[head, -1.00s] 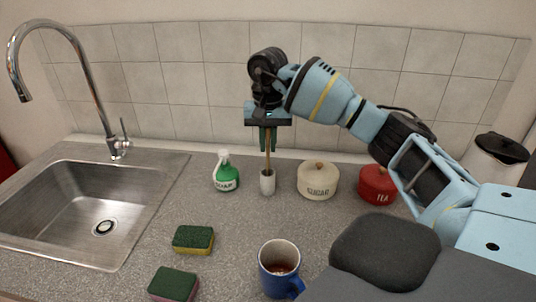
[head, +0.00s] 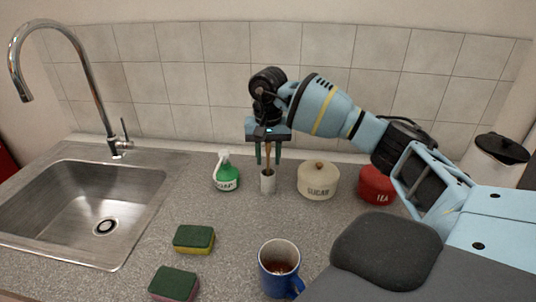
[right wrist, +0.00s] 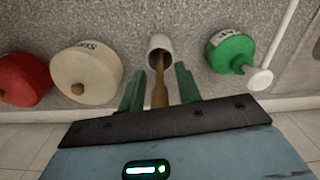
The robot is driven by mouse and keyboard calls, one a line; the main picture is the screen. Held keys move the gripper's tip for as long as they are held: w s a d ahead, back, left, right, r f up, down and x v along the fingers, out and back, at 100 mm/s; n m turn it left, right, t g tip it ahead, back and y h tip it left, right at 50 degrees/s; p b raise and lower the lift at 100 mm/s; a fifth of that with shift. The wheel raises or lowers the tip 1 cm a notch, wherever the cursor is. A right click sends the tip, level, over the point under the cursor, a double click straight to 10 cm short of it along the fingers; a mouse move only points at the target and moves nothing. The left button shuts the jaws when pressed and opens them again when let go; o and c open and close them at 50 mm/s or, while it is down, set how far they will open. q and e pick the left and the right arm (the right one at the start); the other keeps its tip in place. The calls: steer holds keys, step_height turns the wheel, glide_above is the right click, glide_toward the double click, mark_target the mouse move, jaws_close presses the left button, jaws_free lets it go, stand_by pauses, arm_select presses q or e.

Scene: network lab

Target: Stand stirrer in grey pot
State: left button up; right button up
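The stirrer (head: 269,157) is a thin brown wooden stick. It stands in the small grey-white pot (head: 267,183) on the counter, its lower end inside the rim. My right gripper (head: 268,162) is directly above the pot, pointing down. Its two green fingers are apart, one on each side of the stirrer, with gaps between. In the right wrist view the stirrer (right wrist: 160,88) runs from between the open fingers (right wrist: 160,88) into the mouth of the pot (right wrist: 159,43). My left gripper is not in view.
A green soap bottle (head: 226,175) stands close left of the pot. A cream sugar jar (head: 318,181) and a red tea jar (head: 377,184) stand to its right. A blue mug (head: 267,281) and two sponges (head: 194,239) (head: 174,284) are nearer. A sink (head: 75,205) is at left.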

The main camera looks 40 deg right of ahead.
steer(key=shift+r, duration=0.55)
step_height(320, 180, up, 6)
steer(key=shift+r, duration=0.2)
step_height(320, 180, up, 4)
steer(key=shift+r+p, duration=0.1)
steer(key=shift+p, duration=0.2)
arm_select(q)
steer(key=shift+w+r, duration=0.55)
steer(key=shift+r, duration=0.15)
arm_select(e)
steer(key=shift+r, duration=0.45)
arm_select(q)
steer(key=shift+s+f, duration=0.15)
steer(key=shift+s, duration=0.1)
arm_select(e)
steer(key=shift+f, duration=0.1)
